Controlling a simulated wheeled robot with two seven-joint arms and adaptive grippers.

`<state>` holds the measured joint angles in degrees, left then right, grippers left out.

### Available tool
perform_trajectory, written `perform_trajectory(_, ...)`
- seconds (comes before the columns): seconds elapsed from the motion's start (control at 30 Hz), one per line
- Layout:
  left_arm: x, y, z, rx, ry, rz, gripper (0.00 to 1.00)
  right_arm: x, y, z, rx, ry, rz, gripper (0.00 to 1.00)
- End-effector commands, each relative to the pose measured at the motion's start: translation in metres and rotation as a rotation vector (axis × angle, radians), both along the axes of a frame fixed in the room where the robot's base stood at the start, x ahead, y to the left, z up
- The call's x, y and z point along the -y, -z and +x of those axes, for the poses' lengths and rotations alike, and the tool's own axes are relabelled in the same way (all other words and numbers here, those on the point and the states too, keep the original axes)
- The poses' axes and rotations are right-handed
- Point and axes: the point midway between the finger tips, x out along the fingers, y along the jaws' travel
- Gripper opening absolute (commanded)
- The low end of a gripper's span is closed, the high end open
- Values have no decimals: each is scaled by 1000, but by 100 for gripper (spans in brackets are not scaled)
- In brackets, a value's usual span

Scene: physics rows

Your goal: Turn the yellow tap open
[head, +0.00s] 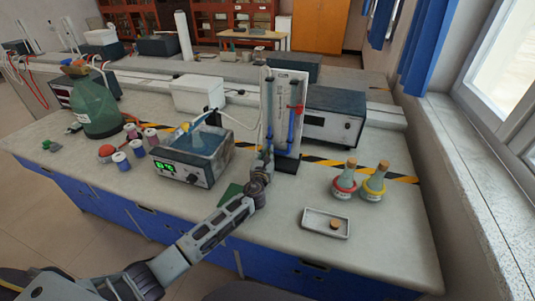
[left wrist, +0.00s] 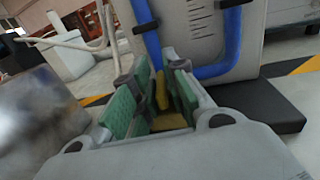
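A white upright panel (head: 290,90) with blue tubes stands on the bench; its lower part and blue tubes (left wrist: 150,45) fill the top of the left wrist view. The yellow tap (left wrist: 162,92) shows there between the green finger pads of my left gripper (left wrist: 162,85), low beside the tubes. The fingers stand apart on either side of it; firm contact cannot be made out. In the head view my left gripper (head: 266,160) is at the panel's lower left and hides the yellow tap. A red tap (head: 297,107) sits higher on the right tube. My right gripper is out of view.
A box with a green display (head: 190,165) stands left of my gripper. A dark instrument (head: 333,115) is behind right. Two corked flasks (head: 344,183) and a white tray (head: 326,223) are on the right. The bench front between box and tray is mostly free.

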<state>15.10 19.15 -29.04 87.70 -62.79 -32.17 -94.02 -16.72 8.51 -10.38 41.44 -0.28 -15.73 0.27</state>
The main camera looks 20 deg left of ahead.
Motion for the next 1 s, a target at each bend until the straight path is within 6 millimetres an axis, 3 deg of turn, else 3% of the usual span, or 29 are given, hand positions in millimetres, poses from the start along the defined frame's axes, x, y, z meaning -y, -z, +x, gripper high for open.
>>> perform_trajectory(0.1, 0, 0, 0, 0, 0, 0, 29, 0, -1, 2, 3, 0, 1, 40)
perform_trajectory(0.57, 0, 1, -4, -1, 1, 1, 29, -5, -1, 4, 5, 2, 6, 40)
perform_trajectory(1.0, 4, 1, -40, -2, 2, 0, 29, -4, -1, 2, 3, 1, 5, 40)
